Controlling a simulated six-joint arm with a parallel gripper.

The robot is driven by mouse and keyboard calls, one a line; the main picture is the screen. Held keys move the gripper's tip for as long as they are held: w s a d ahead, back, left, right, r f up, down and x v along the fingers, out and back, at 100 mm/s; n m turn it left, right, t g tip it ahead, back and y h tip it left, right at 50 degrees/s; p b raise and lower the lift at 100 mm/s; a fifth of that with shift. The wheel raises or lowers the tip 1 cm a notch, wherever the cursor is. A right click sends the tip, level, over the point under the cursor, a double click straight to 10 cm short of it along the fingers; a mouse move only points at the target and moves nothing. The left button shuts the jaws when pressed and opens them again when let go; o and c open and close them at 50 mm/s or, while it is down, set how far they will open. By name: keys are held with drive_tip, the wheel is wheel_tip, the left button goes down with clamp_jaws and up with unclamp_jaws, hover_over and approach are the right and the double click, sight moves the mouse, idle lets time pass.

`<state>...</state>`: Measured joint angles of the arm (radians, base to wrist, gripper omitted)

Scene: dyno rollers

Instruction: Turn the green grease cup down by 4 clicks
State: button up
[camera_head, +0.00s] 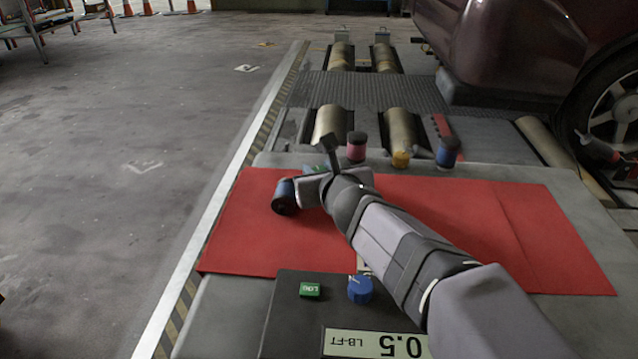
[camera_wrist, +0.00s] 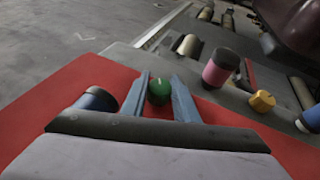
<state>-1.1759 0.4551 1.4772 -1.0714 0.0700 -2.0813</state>
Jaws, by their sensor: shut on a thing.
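The green grease cup (camera_wrist: 159,92) sits between the two blue-grey fingers of my gripper (camera_wrist: 161,79) in the wrist view. It has a pale mark on its top. My gripper is shut on it, with one finger on each side. In the head view my gripper (camera_head: 316,172) is over the far left part of the red mat, and the green cup is mostly hidden behind it.
A blue cup with a black end (camera_head: 286,197) is close left of my gripper. A pink cup (camera_head: 356,149), a yellow knob (camera_head: 400,159) and another blue cup (camera_head: 447,153) stand beyond the red mat (camera_head: 250,240).

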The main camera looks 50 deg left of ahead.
drive_tip(key=shift+r+m+t, duration=0.15)
drive_tip(key=shift+m+t, duration=0.15)
drive_tip(key=o, duration=1.1)
drive_tip(key=shift+c, duration=0.2)
drive_tip(key=shift+w+n+g+p, duration=0.1)
drive_tip(key=shift+n+g+p, duration=0.4)
drive_tip(key=shift+p, duration=0.55)
